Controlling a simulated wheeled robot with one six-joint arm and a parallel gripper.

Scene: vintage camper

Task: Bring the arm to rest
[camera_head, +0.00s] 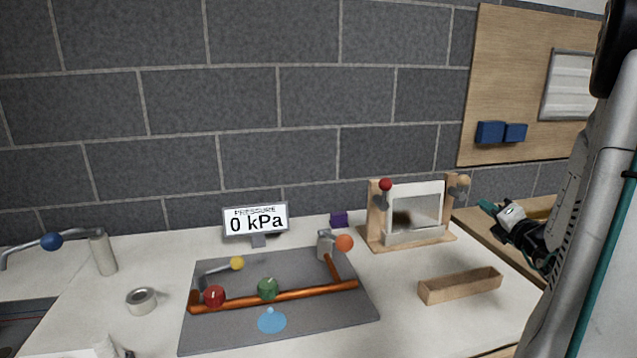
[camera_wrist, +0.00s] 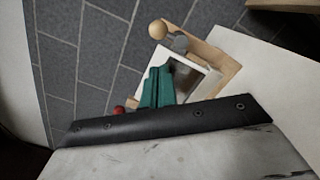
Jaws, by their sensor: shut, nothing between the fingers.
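My gripper (camera_head: 488,207) is at the right of the head view, above the right end of the counter and right of the small wooden frame. Its teal fingers (camera_wrist: 158,86) also show in the wrist view, close together and with nothing between them. My arm (camera_head: 575,190) runs down the right edge of the head view, bent, with the gripper held off to the left of it. The wrist camera sees the wooden frame with its white panel (camera_wrist: 180,72) beyond the fingers.
The wooden frame (camera_head: 448,236) with a red knob stands near the gripper. An open wooden box (camera_head: 460,287) lies in front of it. A grey mat (camera_head: 240,335) bears copper pipe and valves, with a pressure display (camera_head: 255,219) reading 0 kPa behind. A tape roll (camera_head: 141,301) and tap (camera_head: 103,254) are left.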

